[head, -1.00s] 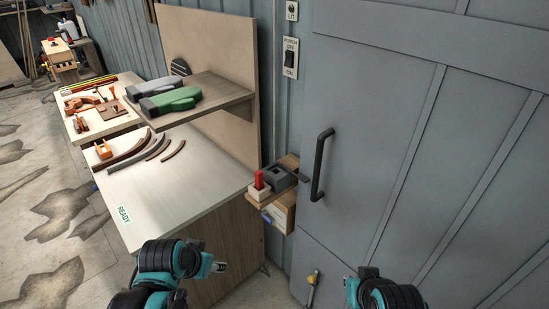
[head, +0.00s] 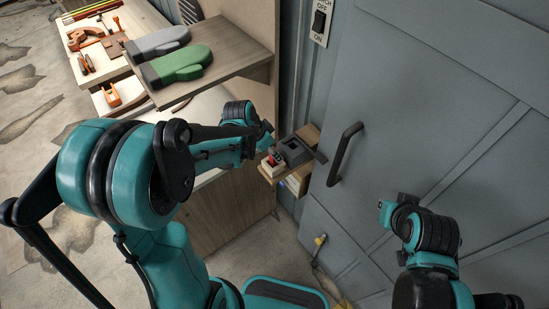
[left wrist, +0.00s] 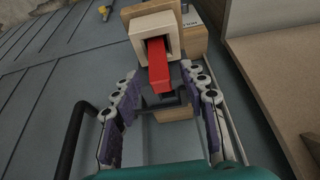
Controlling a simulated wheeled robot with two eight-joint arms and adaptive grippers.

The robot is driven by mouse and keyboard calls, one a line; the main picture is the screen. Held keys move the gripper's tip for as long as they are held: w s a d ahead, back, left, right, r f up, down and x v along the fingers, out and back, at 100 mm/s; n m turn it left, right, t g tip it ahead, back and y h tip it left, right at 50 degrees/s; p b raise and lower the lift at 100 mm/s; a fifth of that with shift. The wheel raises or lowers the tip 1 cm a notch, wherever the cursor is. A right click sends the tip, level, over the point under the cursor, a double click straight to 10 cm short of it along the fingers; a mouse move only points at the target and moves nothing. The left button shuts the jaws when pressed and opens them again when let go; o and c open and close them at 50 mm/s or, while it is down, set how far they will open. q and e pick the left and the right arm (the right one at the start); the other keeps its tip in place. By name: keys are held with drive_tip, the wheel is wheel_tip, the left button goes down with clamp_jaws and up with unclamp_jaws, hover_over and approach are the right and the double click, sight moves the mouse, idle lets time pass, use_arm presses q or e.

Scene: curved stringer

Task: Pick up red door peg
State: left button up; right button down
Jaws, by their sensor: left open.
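The red door peg (head: 273,158) stands up in a pale block (head: 272,168) on a small wooden shelf by the grey door. In the left wrist view the red peg (left wrist: 158,66) sticks out of the square pale block (left wrist: 154,33). My left gripper (head: 264,143) is at the shelf, beside the peg. In the left wrist view its two fingers (left wrist: 162,88) are open, one on each side of the peg, with gaps on both sides. My right gripper (head: 386,212) is near the door, apart from the peg; its fingers cannot be made out.
A dark grey socket block (head: 295,151) sits on the shelf beside the peg's block. The door handle (head: 344,154) is just right of the shelf. A wooden ledge with oven mitts (head: 183,66) is up and left. A switch plate (head: 320,21) is on the wall above.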

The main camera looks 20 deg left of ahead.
use_arm(q)
drive_tip(key=x, duration=0.2)
drive_tip(key=shift+w+f, duration=0.1)
drive_tip(key=shift+f, duration=0.15)
clamp_jaws()
drive_tip(key=shift+r, duration=0.15)
